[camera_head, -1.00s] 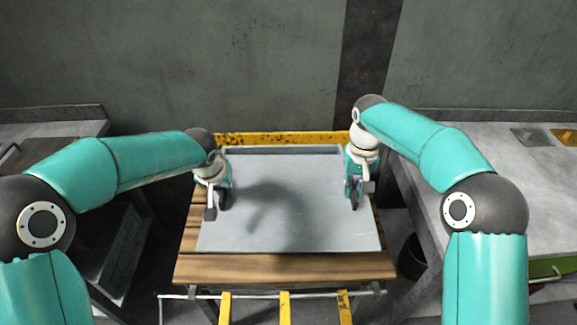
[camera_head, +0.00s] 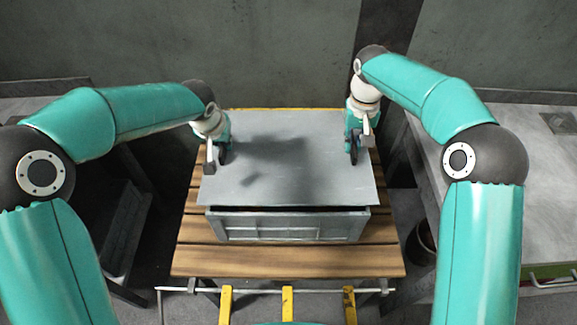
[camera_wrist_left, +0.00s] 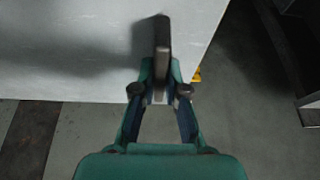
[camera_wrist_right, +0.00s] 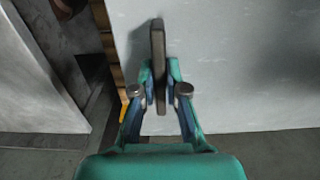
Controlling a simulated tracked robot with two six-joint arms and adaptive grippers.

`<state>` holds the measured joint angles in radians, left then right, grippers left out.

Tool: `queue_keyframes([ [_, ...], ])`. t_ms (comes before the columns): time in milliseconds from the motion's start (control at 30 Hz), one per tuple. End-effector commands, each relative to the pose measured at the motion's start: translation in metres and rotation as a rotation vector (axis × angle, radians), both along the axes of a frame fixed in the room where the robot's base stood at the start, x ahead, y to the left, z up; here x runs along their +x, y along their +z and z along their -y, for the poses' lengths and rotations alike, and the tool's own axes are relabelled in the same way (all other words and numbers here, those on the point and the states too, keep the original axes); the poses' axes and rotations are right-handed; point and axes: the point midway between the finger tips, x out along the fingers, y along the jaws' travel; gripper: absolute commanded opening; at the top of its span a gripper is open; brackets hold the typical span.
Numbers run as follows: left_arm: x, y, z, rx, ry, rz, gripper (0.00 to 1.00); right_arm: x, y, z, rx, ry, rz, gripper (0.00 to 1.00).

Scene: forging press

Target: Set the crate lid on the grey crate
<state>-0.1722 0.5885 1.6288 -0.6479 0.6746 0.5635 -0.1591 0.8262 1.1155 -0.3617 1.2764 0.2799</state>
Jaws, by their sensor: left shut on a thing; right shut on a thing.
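The crate lid (camera_head: 290,175) is a flat grey panel held level over the grey crate (camera_head: 290,228). The crate stands on the wooden-slat table, and its front wall shows below the lid's near edge. A dark gap shows between that edge and the crate's front rim; the rest of the rim is hidden. My left gripper (camera_head: 221,153) is shut on a dark upright handle at the lid's left side, also seen in the left wrist view (camera_wrist_left: 161,85). My right gripper (camera_head: 354,150) is shut on the matching handle at the right side, seen in the right wrist view (camera_wrist_right: 158,85).
The slatted table (camera_head: 290,262) has bare wood in front of and beside the crate. Yellow bars (camera_head: 287,304) and a metal rail lie at its near edge. A grey bench (camera_head: 490,200) stands at the right, and a wall (camera_head: 200,50) rises behind.

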Motion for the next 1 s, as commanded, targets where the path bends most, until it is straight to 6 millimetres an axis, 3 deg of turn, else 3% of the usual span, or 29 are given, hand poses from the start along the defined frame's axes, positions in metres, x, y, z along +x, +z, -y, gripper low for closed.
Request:
queue_keyframes([
  [367, 0.001, -0.008, 0.000, -0.001, -0.001, 0.000, 0.00, 0.000, -0.008, -0.001, 0.001, -0.001, 0.001, 0.00],
  [1000, 0.000, -0.050, -0.001, 0.000, 0.000, 0.001, 0.00, 0.000, -0.050, -0.002, 0.001, 0.000, 0.001, 0.00],
])
